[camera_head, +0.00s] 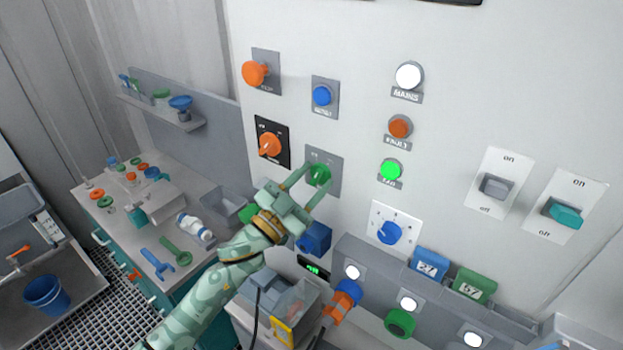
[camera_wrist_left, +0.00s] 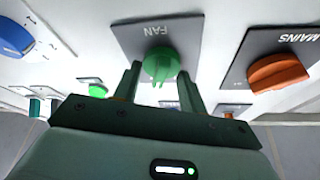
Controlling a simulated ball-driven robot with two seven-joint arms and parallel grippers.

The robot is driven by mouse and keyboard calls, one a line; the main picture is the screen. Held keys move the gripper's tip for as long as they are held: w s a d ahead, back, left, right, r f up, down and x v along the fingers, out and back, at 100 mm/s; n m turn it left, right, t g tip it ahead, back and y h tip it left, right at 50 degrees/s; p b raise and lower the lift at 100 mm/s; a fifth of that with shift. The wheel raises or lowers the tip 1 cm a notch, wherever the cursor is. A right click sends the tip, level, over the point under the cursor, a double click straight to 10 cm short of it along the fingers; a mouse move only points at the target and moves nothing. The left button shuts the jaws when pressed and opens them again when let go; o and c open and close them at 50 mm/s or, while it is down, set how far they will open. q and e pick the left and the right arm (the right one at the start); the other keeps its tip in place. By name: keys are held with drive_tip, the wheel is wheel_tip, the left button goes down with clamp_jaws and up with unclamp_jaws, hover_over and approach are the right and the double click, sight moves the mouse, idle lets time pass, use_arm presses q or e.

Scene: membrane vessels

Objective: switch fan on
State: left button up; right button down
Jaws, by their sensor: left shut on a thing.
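The fan switch is a green rotary knob (camera_head: 319,174) on a grey plate on the white panel. In the left wrist view the knob (camera_wrist_left: 160,64) sits under the label FAN, which appears upside down. My left gripper (camera_head: 309,182) is at the knob, and its fingers (camera_wrist_left: 160,82) stand on either side of the knob's grip, shut on it. A green lamp (camera_head: 391,169) to the right of the knob is lit; its small label is hard to read in the head view. My right gripper is in neither view.
An orange MAINS knob (camera_wrist_left: 279,72) is beside the fan plate, also seen in the head view (camera_head: 270,144). A blue knob (camera_head: 390,232) is at lower right. Two rocker switches (camera_head: 495,187) are farther right. A bench (camera_head: 150,215) with tools stands left.

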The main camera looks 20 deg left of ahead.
use_arm(q)
drive_tip(key=shift+m+g+h, duration=0.3)
drive_tip(key=shift+m, duration=1)
drive_tip(key=o, duration=1)
drive_tip(key=shift+c, duration=0.2)
drive_tip(key=b+v, duration=0.3)
drive_tip(key=v, duration=1.3)
drive_tip(key=shift+a+b, duration=0.25)
drive_tip(key=shift+b, duration=0.1)
drive_tip(key=shift+s, duration=0.1)
